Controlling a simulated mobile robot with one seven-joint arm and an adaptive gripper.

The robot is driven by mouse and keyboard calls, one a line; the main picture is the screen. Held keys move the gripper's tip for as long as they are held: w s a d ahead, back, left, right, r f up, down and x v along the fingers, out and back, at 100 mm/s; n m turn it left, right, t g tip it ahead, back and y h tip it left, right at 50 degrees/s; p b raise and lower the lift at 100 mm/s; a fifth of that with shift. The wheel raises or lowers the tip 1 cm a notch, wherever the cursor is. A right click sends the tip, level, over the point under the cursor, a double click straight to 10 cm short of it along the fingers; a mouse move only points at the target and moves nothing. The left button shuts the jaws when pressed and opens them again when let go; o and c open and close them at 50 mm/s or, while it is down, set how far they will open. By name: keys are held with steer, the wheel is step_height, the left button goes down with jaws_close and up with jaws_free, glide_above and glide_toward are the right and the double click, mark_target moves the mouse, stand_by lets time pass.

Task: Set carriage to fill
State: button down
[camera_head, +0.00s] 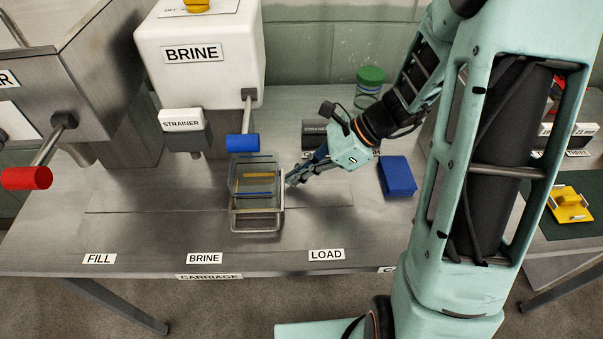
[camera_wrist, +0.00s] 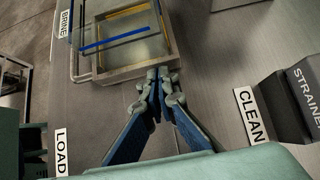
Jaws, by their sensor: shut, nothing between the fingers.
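The carriage (camera_head: 257,222) is a metal-framed tray with clear walls, blue and yellow lines on it, and a front handle. In the head view it stands on the table between the BRINE label (camera_head: 204,258) and the LOAD label (camera_head: 326,254), nearer BRINE. The FILL label (camera_head: 99,259) is farther left. My gripper (camera_head: 290,181) is shut and empty at the carriage's right side. In the wrist view my gripper (camera_wrist: 160,75) has its fingertips at the carriage frame (camera_wrist: 135,68); they look touching or very close.
A white BRINE tank (camera_head: 200,50) with a blue-handled lever (camera_head: 242,142) stands behind the carriage. A red-handled lever (camera_head: 27,178) juts out at the left. A STRAINER block (camera_head: 182,121) hangs left of the carriage. A blue block (camera_head: 397,176) lies right. Bare table lies left of the carriage.

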mark_target(246, 184)
steer(key=a, duration=0.9)
steer(key=shift+w+a, duration=0.15)
steer(key=shift+a, duration=0.15)
steer(key=shift+d, duration=0.1)
